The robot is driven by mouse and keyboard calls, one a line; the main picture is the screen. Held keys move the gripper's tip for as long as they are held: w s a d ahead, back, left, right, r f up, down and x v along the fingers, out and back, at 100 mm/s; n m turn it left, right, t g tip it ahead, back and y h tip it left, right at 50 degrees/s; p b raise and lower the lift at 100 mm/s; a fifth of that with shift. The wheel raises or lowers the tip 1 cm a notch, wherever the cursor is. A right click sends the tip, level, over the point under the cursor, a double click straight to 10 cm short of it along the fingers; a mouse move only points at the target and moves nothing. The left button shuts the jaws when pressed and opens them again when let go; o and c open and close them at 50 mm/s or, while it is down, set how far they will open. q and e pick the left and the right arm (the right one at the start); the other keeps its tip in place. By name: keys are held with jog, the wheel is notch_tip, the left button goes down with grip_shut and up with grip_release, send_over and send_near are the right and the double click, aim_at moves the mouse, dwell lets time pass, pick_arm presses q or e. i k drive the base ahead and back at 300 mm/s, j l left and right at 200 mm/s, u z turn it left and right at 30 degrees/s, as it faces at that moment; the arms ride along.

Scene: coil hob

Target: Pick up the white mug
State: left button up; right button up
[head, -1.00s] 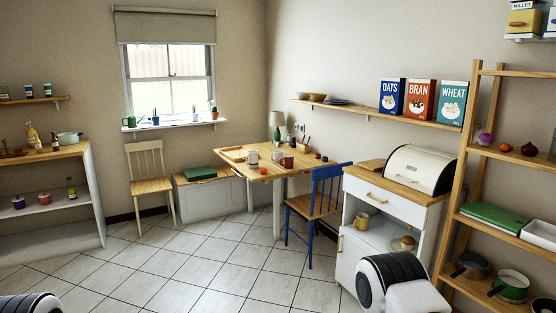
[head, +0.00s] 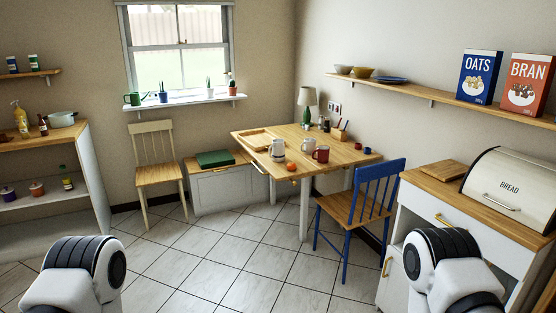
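A white mug (head: 308,146) appears to stand on the wooden table (head: 345,159), just left of and partly behind a red mug (head: 321,154). A taller white vessel (head: 278,151) stands to its left; its exact kind is too small to tell. The mugs are across the room from me. Only white and black links of my two arms show at the bottom of the head view. Neither gripper is in view.
A blue chair (head: 365,208) stands at the table's right front, and a cream chair (head: 159,175) stands left of a bench (head: 228,190). A cabinet with a bread bin (head: 512,188) is at right. The tiled floor (head: 215,255) ahead is clear.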

aim_at(310, 144)
jog(key=i+z, duration=0.15)
jog(key=i, duration=0.4)
jog(key=i+j+z, duration=0.15)
jog(key=i, duration=0.35)
jog(key=i+j+z, duration=0.15)
jog(key=i, duration=0.4)
jog(key=i+j+z, duration=0.15)
jog(key=i+j, duration=0.15)
jog(key=i, duration=0.2)
